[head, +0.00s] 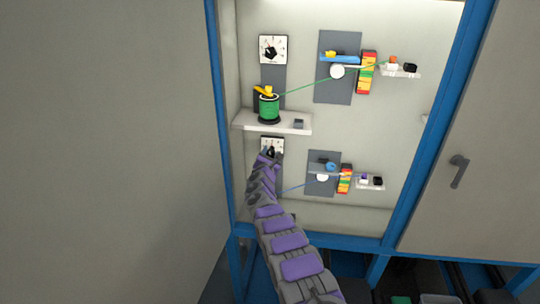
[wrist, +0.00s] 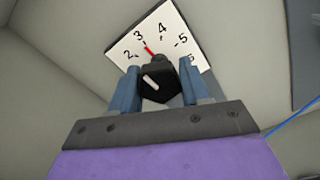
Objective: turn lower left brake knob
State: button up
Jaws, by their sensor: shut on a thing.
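The lower left brake knob (wrist: 155,82) is black with a white mark and sits in front of a white dial plate (wrist: 125,48) with numbers. A red pointer shows near the 3, on its right side. My gripper (wrist: 159,88) has one finger on each side of the knob and is shut on it. In the head view the lower dial plate (head: 267,144) shows at the cabinet's left, below the shelf. My gripper (head: 270,156) reaches it from below, and the arm hides part of the area under the dial.
A shelf (head: 297,124) with a green spool (head: 269,106) is just above. An upper dial (head: 274,49) is higher up. To the right, a lower grey panel (head: 314,187) holds a white roller. A blue cable (wrist: 292,117) runs at right in the wrist view.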

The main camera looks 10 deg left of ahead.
jog(key=n, duration=0.3)
jog(key=shift+r+n, duration=0.15)
jog(key=shift+n, duration=0.15)
jog(key=shift+a+n, duration=0.1)
jog(key=shift+n, duration=1.5)
jog(key=shift+r, duration=0.15)
jog(key=o, duration=0.7)
jog(key=shift+o, duration=1.4)
jog(key=shift+a+f, duration=0.15)
jog(key=shift+f, duration=0.05)
jog(key=shift+d, duration=0.25)
jog(key=shift+s, duration=0.4)
jog(key=s+a+p, duration=0.1)
jog(key=s, duration=1.5)
jog(key=shift+s+f, duration=0.15)
jog(key=shift+s, duration=0.1)
